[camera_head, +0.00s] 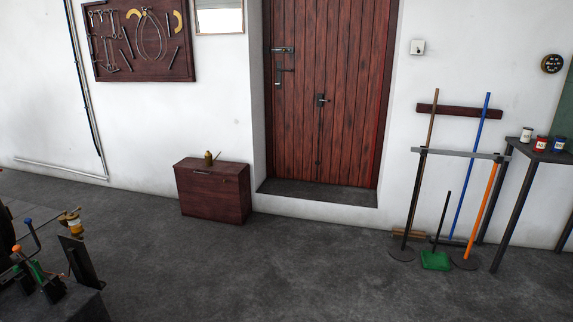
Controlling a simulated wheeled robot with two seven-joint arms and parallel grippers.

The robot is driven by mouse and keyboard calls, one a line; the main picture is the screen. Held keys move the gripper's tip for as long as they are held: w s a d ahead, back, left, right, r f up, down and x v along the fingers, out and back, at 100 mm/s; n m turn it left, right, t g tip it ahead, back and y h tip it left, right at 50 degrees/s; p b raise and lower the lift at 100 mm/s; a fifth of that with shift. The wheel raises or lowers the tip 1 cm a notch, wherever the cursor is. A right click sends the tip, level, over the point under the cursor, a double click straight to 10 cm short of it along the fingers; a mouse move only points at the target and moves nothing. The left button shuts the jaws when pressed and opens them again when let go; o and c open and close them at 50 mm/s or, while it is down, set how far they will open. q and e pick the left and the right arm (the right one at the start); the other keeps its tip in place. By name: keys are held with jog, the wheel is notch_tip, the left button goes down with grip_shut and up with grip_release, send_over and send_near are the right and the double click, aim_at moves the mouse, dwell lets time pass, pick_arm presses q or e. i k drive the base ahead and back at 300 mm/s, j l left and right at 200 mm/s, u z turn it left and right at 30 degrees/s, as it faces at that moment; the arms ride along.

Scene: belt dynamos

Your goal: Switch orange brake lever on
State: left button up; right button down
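A small lever with an orange knob (16,248) is at the lower left edge, on a dark machine (75,305) that is partly cut off by the picture's edge. A lever with a blue knob (28,221) stands just behind it, and a green part (37,271) lies just to its right. The orange lever's lower end is hard to make out, and I cannot tell its on or off position. Neither of my grippers is in view.
A wooden box (213,195) with a small oil can (209,158) stands by the wall. A red-brown door (325,90) is behind. The middle floor is clear.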

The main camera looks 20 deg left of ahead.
aim_at(17, 248)
jog(key=i+u, duration=0.25)
jog(key=i, duration=0.2)
jog(key=i+u, duration=0.25)
jog(key=i, duration=0.2)
jog(key=i+l+u, duration=0.25)
jog(key=i, duration=0.2)
jog(key=i+l+u, duration=0.25)
jog(key=i, duration=0.15)
jog(key=i+j+u, duration=0.2)
jog(key=u, duration=0.3)
jog(key=i+j+u, duration=0.15)
jog(key=i+u, duration=0.15)
jog(key=u, duration=0.15)
jog(key=i+u, duration=0.25)
jog(key=u, duration=0.25)
jog(key=i+u, duration=0.25)
jog(key=u, duration=0.25)
jog(key=i+l+u, duration=0.2)
jog(key=u, duration=0.3)
jog(key=i+u, duration=0.6)
jog(key=i, duration=0.1)
